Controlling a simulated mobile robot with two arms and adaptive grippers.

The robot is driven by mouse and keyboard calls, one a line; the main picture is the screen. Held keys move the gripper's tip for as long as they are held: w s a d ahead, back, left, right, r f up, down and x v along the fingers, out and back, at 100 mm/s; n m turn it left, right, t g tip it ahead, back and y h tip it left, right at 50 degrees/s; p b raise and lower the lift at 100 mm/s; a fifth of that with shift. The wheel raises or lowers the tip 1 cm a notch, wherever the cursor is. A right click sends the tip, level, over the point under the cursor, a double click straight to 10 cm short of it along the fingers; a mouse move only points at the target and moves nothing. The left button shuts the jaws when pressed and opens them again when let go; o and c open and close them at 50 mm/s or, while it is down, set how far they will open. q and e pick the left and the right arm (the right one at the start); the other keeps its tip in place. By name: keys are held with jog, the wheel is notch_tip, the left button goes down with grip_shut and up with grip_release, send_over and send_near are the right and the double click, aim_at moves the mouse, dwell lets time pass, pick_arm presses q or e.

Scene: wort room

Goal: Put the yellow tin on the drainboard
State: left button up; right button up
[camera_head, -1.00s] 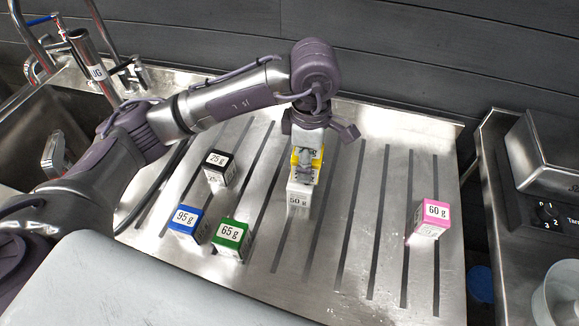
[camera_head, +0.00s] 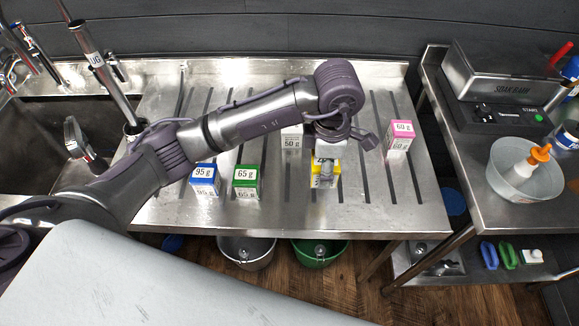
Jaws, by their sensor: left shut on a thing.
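The yellow tin (camera_head: 332,179) is at the middle right of the drainboard (camera_head: 260,215), in front of and to the right of the white 50 g tin (camera_head: 291,140). My left gripper (camera_head: 328,163) points down from above and is shut on it. The fingers cover much of the tin and its label. I cannot tell whether its base touches the drainboard or hangs slightly above it. My right gripper is not in view.
Blue 95 g (camera_head: 204,180) and green 65 g (camera_head: 246,182) tins stand front left, a pink 60 g tin (camera_head: 400,138) at right. The front right of the board is clear. A sink (camera_head: 45,135) is left; a steel bench with a bowl (camera_head: 520,185) is right.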

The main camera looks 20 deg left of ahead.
aim_at(288, 190)
pick_arm(q)
jog(key=a+f, duration=0.1)
jog(key=a, duration=0.1)
jog(key=a+f+p, duration=0.1)
jog(key=a, duration=0.2)
jog(key=a+f+p, duration=0.1)
jog(key=a+f, duration=0.1)
jog(key=shift+s+a, duration=0.3)
jog(key=shift+a+f, duration=0.1)
jog(key=shift+f, duration=0.25)
notch_tip(288, 190, down, 3)
jog(key=shift+f+p, duration=0.15)
jog(key=shift+p, duration=0.55)
jog(key=shift+w+f, duration=0.1)
jog(key=shift+f, duration=0.35)
jog(key=o, duration=1.2)
jog(key=shift+r, duration=0.1)
jog(key=shift+o, duration=0.2)
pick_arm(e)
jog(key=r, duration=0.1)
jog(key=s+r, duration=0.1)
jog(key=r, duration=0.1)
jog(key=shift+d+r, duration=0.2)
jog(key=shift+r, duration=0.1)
